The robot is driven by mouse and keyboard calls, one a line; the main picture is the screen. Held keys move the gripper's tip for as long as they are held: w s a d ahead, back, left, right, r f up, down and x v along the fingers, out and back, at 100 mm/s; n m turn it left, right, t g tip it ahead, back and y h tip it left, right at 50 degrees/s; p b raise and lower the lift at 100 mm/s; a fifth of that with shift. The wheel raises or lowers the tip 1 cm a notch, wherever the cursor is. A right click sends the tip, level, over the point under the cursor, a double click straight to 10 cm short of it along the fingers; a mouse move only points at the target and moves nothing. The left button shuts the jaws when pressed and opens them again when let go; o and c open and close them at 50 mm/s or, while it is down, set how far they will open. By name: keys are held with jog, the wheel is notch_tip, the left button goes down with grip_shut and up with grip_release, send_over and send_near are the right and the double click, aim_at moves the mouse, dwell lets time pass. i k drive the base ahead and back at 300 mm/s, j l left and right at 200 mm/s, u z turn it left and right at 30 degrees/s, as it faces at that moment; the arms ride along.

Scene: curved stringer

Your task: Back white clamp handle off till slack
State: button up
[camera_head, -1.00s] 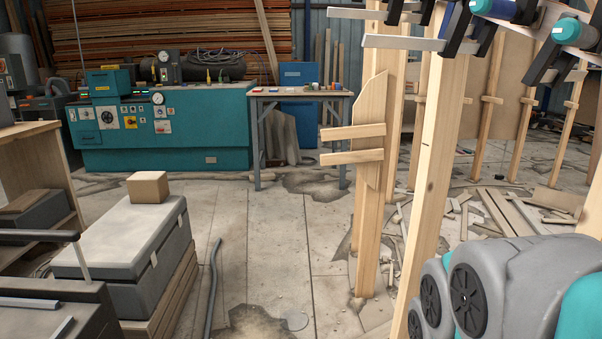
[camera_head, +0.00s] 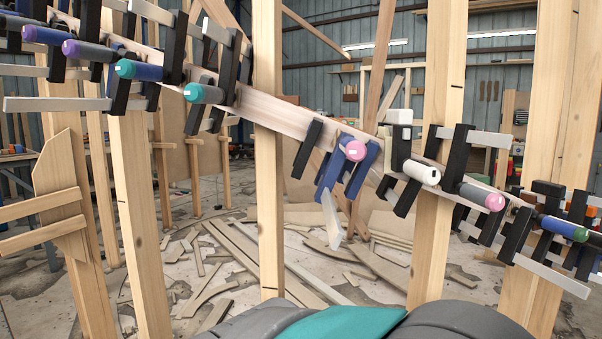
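The white clamp handle (camera_head: 421,172) shows right of centre in the head view. A white block-shaped part (camera_head: 399,117) stands at the top of that clamp. Whether its jaws press on the wood cannot be told. The stringer slopes down from upper left to right, with several clamps along it. My gripper is not in view; only grey and teal parts of my arm show at the bottom edge.
A clamp with a pink-ended handle (camera_head: 355,151) hangs tilted to the left. A black clamp with another pink-ended handle (camera_head: 483,196) is close on the right. Upright wooden posts (camera_head: 268,220) bear the stringer. Loose planks and offcuts (camera_head: 270,262) litter the floor behind.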

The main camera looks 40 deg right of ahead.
aim_at(426, 174)
jog(key=z, duration=0.4)
jog(key=k+l+z, duration=0.1)
jog(key=z, duration=0.3)
jog(key=l+z, duration=0.1)
jog(key=z, duration=0.35)
jog(key=k+l+z, duration=0.1)
jog(key=z, duration=0.3)
